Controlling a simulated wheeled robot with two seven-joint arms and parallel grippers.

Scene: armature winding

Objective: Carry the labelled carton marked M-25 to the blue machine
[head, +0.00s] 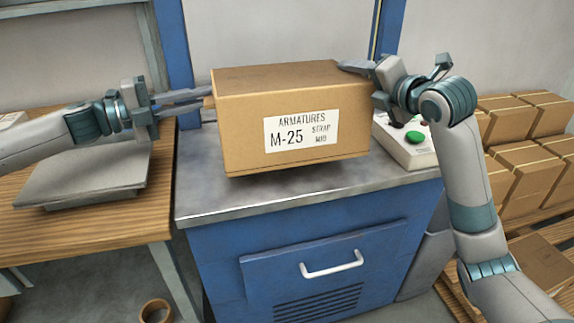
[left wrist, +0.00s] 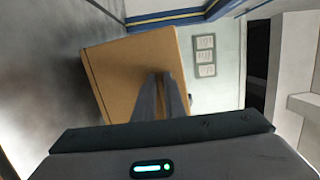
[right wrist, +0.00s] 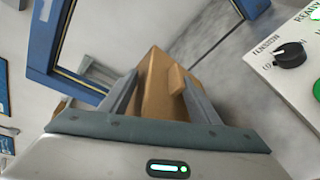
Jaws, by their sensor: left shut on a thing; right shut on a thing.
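The brown carton (head: 245,150) has a white label reading ARMATURES M-25 on its front. It is upright over the metal top (head: 215,200) of the blue machine (head: 225,245). A dark shadow lies under it; I cannot tell whether it touches the top. My left gripper (head: 208,97) is shut on the carton's left side; in the left wrist view its fingers (left wrist: 160,82) lie close together against the carton (left wrist: 115,75). My right gripper (head: 350,66) is shut on the right side; the right wrist view shows a small tab (right wrist: 177,82) between its fingers.
A control box (head: 410,148) with a green button and knob stands right of the carton. Several cartons (head: 520,160) are stacked at the right. A wooden bench (head: 100,225) with a grey plate (head: 85,180) stands at the left. A tape roll (head: 156,311) lies below.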

